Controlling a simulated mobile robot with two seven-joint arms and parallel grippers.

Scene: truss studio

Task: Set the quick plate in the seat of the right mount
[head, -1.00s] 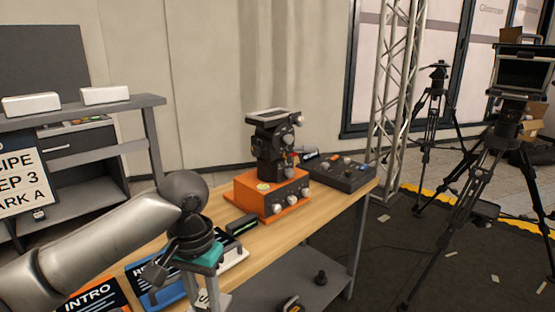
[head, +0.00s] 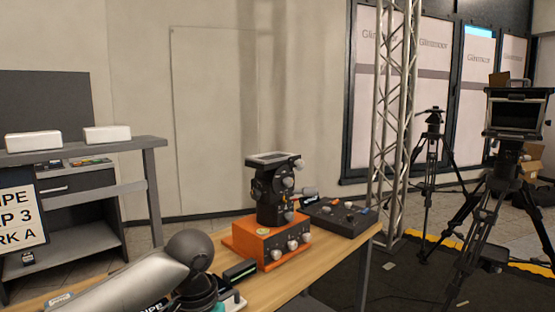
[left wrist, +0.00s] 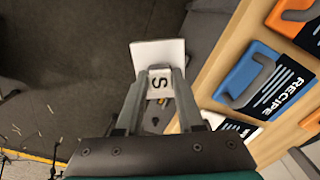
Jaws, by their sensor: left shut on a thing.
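A black mount (head: 273,190) with knobs stands upright on an orange box (head: 266,246). Its flat top seat (head: 273,158) has a pale middle. It is the only such mount I see on the table. My right gripper is not in view.
A black control panel (head: 340,215) sits beside the orange box on the wooden table (head: 330,262). A blue RECIPE card (left wrist: 255,75) with a handle lies near the table edge. Tripods (head: 432,140) and a truss (head: 393,120) stand to the right, beyond the table.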

